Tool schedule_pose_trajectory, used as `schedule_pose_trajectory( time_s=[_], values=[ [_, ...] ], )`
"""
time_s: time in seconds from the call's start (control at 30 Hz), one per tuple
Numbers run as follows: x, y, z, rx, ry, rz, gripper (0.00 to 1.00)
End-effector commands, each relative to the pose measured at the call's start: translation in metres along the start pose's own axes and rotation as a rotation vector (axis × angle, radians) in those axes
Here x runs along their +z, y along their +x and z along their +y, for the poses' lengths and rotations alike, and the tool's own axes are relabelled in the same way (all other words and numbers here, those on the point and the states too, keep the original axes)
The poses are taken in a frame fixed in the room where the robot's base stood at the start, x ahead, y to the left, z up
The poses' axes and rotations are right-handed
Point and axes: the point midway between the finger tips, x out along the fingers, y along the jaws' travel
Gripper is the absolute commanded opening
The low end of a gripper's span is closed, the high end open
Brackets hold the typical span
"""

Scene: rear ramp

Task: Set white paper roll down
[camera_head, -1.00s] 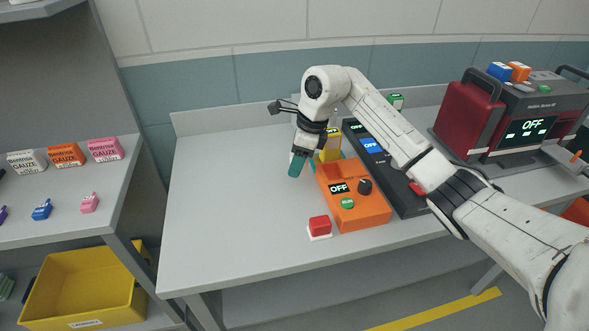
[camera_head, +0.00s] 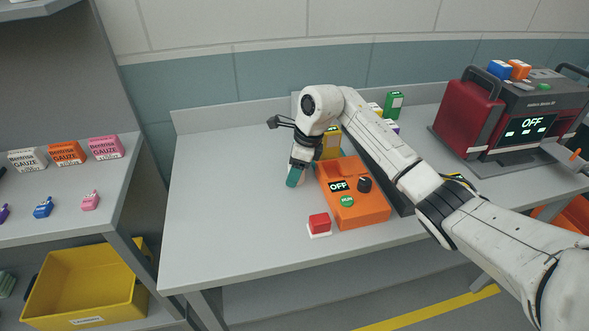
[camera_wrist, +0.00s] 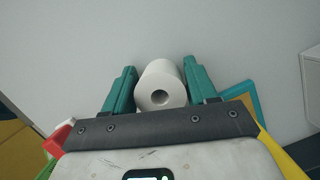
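The white paper roll (camera_wrist: 162,84) sits between the two teal fingers of my gripper (camera_wrist: 161,88) in the wrist view, its hollow end facing the camera. The fingers are against its sides. In the head view my gripper (camera_head: 295,177) points down, low over the grey table (camera_head: 225,200), left of the orange device. There the roll is mostly hidden behind the fingers. I cannot tell whether the roll touches the table.
An orange device (camera_head: 355,210) reading OFF stands just right of my gripper. A red button (camera_head: 319,222) is in front. A yellow box (camera_head: 332,146) stands close behind. A red and grey machine (camera_head: 467,112) is at the right. The table's left part is clear.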

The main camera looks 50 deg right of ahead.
Motion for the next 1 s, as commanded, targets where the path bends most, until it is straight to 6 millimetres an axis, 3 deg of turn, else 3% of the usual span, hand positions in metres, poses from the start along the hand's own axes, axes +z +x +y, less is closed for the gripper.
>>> schedule_pose_trajectory(
  time_s=[0.17,0.53,1.0],
  values=[
    [0.0,-0.001,0.0,0.0,0.0,0.0,0.75],
    [0.001,-0.01,-0.001,-0.002,0.0,-0.001,0.75],
    [0.0,-0.097,-0.001,-0.003,0.0,0.001,0.75]
  ],
)
